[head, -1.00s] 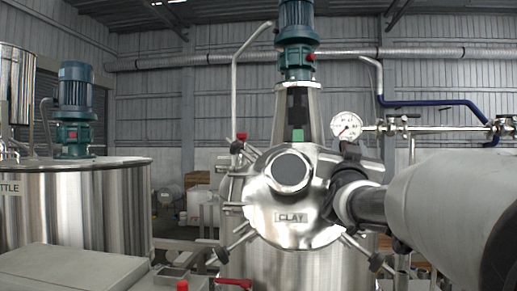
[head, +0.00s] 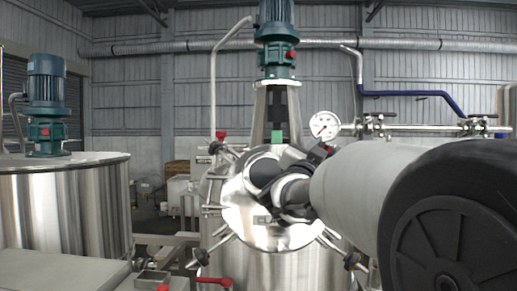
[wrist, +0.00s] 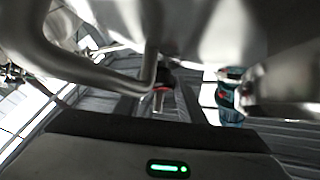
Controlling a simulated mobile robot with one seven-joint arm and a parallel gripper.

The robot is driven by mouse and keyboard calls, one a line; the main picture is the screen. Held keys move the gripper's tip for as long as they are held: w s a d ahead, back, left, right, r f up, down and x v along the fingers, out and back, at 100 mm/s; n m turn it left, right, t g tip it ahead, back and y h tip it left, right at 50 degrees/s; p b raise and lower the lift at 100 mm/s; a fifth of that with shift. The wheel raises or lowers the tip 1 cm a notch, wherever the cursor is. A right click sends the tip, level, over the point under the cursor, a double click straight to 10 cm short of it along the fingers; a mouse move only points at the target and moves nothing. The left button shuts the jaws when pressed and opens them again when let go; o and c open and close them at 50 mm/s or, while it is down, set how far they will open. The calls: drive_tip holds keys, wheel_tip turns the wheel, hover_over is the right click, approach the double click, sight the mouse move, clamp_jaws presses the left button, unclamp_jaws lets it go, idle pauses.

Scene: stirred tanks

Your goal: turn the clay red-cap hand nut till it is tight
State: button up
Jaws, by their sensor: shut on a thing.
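The clay tank's lid (head: 283,236) faces me in the head view, its label partly hidden by my arm. The red-cap hand nut (head: 221,135) shows at the lid's upper left rim, apart from my gripper in this picture. My gripper (head: 272,203) is a dark shape in front of the lid, beside the round dark sight port (head: 263,171). Its fingertips are hard to make out. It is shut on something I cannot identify. In the wrist view, a small red-topped piece with a bright shank (wrist: 162,84) shows beyond a bent steel bar (wrist: 95,72); I cannot tell whether it is the nut.
Black-knobbed clamps (head: 201,257) sit around the lid. A pressure gauge (head: 324,125) and blue pipe (head: 420,94) are at right. A red lever (head: 213,281) is low in front. Another steel tank (head: 60,205) stands at left. Blurred steel fills the upper wrist view.

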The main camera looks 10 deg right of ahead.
drive_tip(key=o, duration=1)
drive_tip(key=shift+o, duration=0.2)
drive_tip(key=b+v, duration=0.2)
drive_tip(key=v, duration=1.5)
drive_tip(key=shift+s+a, duration=0.15)
